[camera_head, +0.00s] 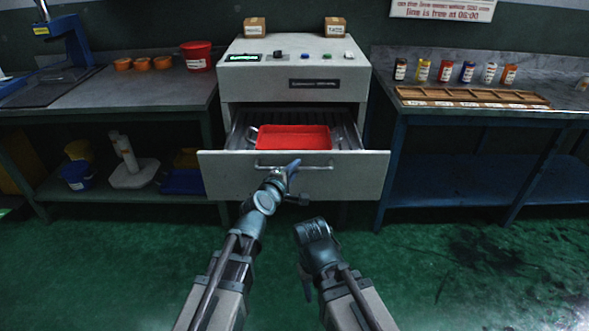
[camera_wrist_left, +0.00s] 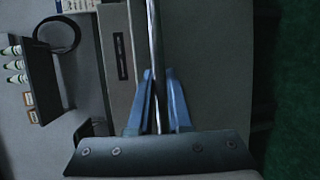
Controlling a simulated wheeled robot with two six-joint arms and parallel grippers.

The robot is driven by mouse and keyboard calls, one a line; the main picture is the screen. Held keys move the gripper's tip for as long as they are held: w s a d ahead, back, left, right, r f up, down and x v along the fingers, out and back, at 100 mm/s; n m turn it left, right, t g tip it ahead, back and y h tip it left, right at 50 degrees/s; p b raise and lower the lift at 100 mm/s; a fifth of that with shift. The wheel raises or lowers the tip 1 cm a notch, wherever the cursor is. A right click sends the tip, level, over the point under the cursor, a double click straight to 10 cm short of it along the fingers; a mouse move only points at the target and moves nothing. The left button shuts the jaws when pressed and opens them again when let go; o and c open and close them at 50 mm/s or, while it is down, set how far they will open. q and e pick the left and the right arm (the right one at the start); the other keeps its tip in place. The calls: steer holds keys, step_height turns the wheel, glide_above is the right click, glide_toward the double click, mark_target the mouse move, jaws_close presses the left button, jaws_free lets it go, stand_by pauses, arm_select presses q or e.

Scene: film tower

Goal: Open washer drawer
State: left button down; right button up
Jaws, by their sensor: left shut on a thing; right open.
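The washer (camera_head: 290,120) is a white cabinet with a sloped control top, a green display and coloured buttons. Its drawer (camera_head: 350,178) is pulled out towards me, with its inside showing. A red tray (camera_head: 292,138) lies in the drawer. My left gripper (camera_head: 290,172) is shut on the metal drawer handle (camera_head: 325,167) near the handle's left part. In the left wrist view, the handle bar (camera_wrist_left: 153,45) runs between the blue fingers of the same gripper (camera_wrist_left: 160,95). My right gripper (camera_head: 312,230) is open and empty, low in front of the drawer; its fingers are hard to make out.
A grey bench (camera_head: 130,92) stands left, with a red bucket (camera_head: 197,55) and orange bowls. A blue table (camera_head: 385,130) stands right, with small bottles and a wooden rack (camera_head: 470,97). Two small boxes stand on the washer. The green floor (camera_head: 470,260) is open at right.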

arm_select(q)
steer(key=shift+s, duration=0.1)
arm_select(e)
steer(key=shift+s, duration=0.15)
arm_select(q)
steer(key=c, duration=0.8)
jaws_free()
steer(key=shift+c, duration=0.2)
